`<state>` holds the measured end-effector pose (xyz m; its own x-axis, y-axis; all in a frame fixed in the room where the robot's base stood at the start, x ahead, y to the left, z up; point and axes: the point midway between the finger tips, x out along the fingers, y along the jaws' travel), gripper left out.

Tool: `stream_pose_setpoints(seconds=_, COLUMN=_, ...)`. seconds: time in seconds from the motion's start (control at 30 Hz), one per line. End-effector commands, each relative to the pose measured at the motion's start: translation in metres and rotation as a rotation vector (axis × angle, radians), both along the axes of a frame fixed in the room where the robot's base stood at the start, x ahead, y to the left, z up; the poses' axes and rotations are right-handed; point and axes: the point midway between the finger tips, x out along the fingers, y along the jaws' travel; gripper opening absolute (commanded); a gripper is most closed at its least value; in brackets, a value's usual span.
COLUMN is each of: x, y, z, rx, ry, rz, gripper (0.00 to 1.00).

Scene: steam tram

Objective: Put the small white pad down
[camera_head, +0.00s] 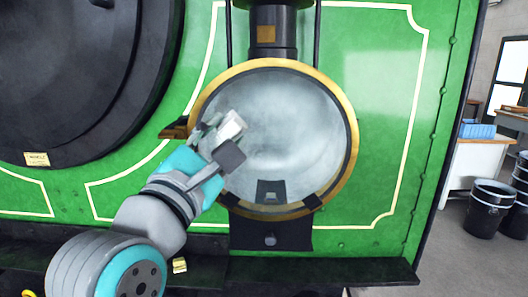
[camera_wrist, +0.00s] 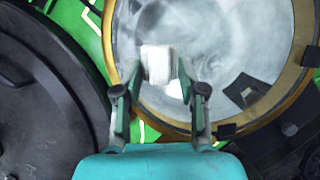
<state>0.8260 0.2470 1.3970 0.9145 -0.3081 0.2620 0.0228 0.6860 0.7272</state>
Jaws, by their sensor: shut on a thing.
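The small white pad (camera_head: 230,124) is held at the tips of my gripper (camera_head: 222,136), in front of the left part of a round, hazy glass lamp face (camera_head: 290,135) with a brass rim. In the wrist view the white pad (camera_wrist: 157,65) sits between the two fingertips of my gripper (camera_wrist: 160,85), with the glass behind it. My gripper is shut on the pad. I cannot tell whether the pad touches the glass. The glass has cloudy whitish streaks.
The lamp stands against a green tram body (camera_head: 385,90) with cream lines. A dark ledge (camera_head: 350,272) runs below it, with a small yellowish item (camera_head: 180,265) on it. A large black round cover (camera_head: 70,70) is at left. A table (camera_head: 480,155) and black bins (camera_head: 489,207) are at right.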

Motion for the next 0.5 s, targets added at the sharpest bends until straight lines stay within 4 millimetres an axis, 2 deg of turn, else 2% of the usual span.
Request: stream_pose_setpoints(seconds=0.5, x=-0.07, y=0.003, z=0.0, rx=0.001, ry=0.001, rz=0.003, gripper=0.13)
